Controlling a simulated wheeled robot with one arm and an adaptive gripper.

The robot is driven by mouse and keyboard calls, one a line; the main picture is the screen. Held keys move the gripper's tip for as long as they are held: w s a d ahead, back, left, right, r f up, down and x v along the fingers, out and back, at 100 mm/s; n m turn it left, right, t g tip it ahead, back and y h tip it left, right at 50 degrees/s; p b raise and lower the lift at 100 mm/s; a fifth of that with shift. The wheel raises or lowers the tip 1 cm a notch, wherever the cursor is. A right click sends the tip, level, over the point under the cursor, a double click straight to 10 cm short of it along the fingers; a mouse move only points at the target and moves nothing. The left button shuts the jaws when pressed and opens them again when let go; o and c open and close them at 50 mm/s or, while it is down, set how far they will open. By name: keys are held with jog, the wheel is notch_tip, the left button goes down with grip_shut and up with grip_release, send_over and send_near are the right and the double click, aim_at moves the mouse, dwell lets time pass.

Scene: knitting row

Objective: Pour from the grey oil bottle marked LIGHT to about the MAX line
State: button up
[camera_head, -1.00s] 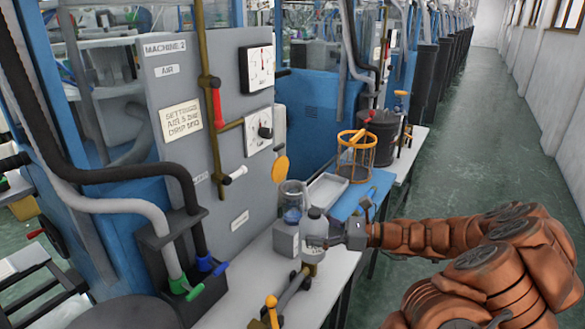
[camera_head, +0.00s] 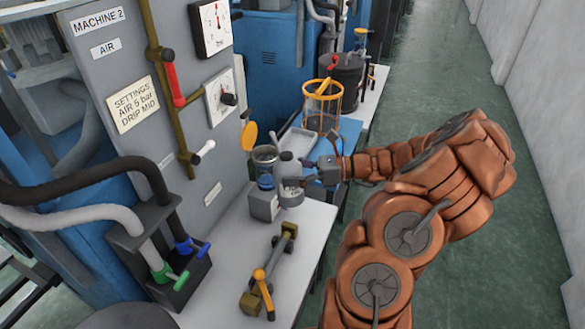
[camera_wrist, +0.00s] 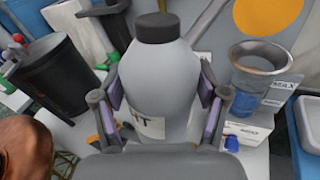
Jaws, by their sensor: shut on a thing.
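My gripper (camera_wrist: 160,108) is shut around the grey oil bottle (camera_wrist: 165,75). The bottle has a dark top and a white label of which only "HT" shows. In the head view, the bottle (camera_head: 291,194) is close beside the clear reservoir, with my gripper (camera_head: 308,180) at its right; its tilt is hard to tell. The open-topped reservoir (camera_wrist: 256,68) holds blue liquid in its lower part, and a MAX tag (camera_wrist: 283,87) is beside it. The exact level against the line is unclear. The reservoir (camera_head: 265,158) also shows in the head view. I see no stream.
A grey box (camera_head: 263,205) stands beside the bottle.

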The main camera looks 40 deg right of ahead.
aim_at(282, 154)
jog(key=shift+w+d+f+m+g+h+p, duration=0.15)
jog(key=shift+w+m+g+p, duration=0.2)
jog(key=shift+p, duration=0.35)
jog(key=shift+w+f+m+g+h+p, duration=0.1)
jog(key=shift+w+m+h+p, duration=0.1)
jog(key=shift+w+m+p, duration=0.35)
jog(key=shift+w+d+f+m+g+h+p, duration=0.2)
jog(key=shift+w+p, duration=0.3)
jog(key=shift+p, duration=0.35)
jog(key=m+p, duration=0.1)
jog(key=p, duration=0.1)
jog(key=w+m+g+p, duration=0.1)
jog(key=p, duration=0.1)
jog(key=shift+w+f+h, duration=0.25)
jog(key=shift+f+p, duration=0.1)
jog(key=shift+p, duration=0.35)
jog(key=shift+r+m+g+p, duration=0.65)
jog(key=shift+r+p, duration=0.3)
jog(key=shift+p, duration=1.95)
jog(key=shift+w+r+m, duration=0.1)
jog(key=shift+r+m, duration=0.25)
jog(key=shift+r, duration=0.05)
jog(key=shift+r, duration=0.1)
jog(key=shift+w+r+m+g, duration=0.1)
jog(key=shift+r+m+g, duration=0.2)
jog(key=shift+r+g, duration=0.1)
